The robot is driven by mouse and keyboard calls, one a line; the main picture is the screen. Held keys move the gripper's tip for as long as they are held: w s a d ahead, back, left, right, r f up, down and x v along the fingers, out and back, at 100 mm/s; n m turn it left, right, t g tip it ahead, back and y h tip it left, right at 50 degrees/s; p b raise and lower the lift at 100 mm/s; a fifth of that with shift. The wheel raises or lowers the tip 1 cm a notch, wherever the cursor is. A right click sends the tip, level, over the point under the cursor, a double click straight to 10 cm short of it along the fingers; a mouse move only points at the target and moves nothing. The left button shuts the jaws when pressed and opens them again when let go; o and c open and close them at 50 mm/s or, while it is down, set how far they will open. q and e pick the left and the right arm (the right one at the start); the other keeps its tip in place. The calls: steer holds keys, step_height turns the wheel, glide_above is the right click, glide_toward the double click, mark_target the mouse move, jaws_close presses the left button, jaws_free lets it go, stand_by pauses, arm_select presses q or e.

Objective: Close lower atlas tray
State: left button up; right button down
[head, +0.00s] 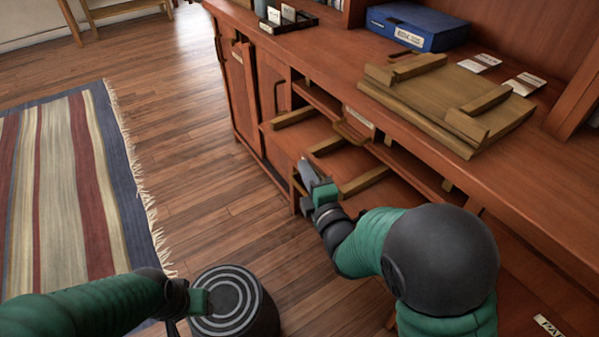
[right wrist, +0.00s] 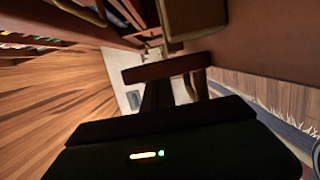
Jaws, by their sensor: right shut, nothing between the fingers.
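The lower atlas tray (head: 304,138) stands pulled out from the cabinet front, below the countertop, with several pale wooden strips on it. My right gripper (head: 305,174) is shut and empty. It is at the tray's front edge; I cannot tell whether it touches. The right wrist view shows its dark fingers (right wrist: 158,95) close to a reddish-brown wooden surface. My left gripper (head: 188,303) is low at the left, away from the tray; its fingers are too unclear to judge. My right forearm hides part of the cabinet front.
A wooden cradle (head: 445,100) lies on the countertop, with a blue box (head: 417,27) behind it. Cabinet doors (head: 255,85) stand left of the tray. A round dark stool-like object (head: 236,304) stands on the floor.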

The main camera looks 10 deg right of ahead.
glide_above(347, 164)
steer(key=shift+a, duration=0.2)
steer(key=shift+d+r, duration=0.1)
steer(key=shift+d, duration=0.1)
